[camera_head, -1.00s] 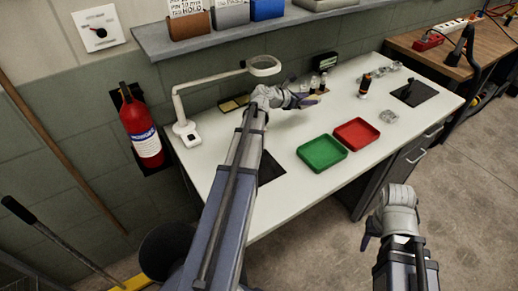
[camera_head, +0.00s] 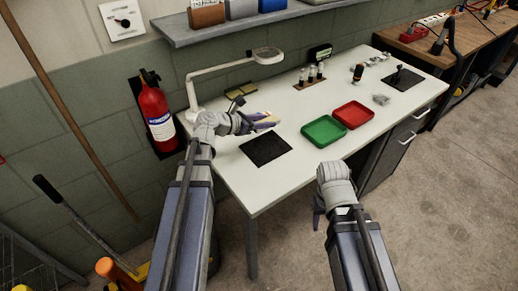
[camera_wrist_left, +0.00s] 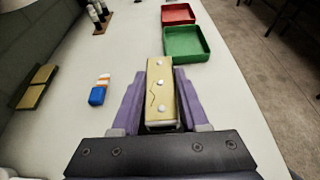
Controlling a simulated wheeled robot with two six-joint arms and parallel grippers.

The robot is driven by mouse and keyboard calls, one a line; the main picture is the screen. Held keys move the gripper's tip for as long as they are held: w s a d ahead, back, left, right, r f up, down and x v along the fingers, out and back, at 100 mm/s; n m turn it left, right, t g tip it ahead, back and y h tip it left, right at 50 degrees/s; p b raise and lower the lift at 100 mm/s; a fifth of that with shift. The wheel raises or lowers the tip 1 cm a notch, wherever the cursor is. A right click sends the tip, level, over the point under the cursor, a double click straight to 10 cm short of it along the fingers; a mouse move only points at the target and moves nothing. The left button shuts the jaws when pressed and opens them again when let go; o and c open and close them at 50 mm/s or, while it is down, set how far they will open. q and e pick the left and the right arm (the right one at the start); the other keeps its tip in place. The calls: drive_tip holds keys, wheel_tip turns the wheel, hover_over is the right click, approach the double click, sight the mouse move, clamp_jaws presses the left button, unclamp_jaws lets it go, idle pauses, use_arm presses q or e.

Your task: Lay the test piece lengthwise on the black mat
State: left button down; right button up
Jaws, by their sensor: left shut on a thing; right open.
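The test piece (camera_wrist_left: 161,88), a yellowish bar with white dots and a dark wavy line, is held between the purple fingers of my left gripper (camera_wrist_left: 160,100). In the head view my left gripper (camera_head: 262,121) holds it above the white bench, just behind the black mat (camera_head: 265,149). The bare square mat lies near the bench's front left part. Whether the piece touches the bench is unclear. My right gripper (camera_head: 318,208) is open and empty, in front of the bench's front edge.
Green (camera_head: 324,131) and red (camera_head: 353,114) trays sit right of the mat. A magnifier lamp (camera_head: 228,70) stands behind my left gripper. Another dark mat (camera_head: 400,84) lies far right.

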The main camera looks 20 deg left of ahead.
use_arm(q)
drive_tip(key=b, duration=0.6)
hover_over(264, 148)
drive_tip(key=shift+f, duration=3.15)
drive_tip(key=shift+f, duration=0.15)
wheel_tip(264, 148, down, 3)
drive_tip(key=b, duration=0.4)
drive_tip(key=shift+f, duration=0.2)
drive_tip(key=shift+f, duration=0.2)
drive_tip(key=shift+c, duration=2.1)
unclamp_jaws()
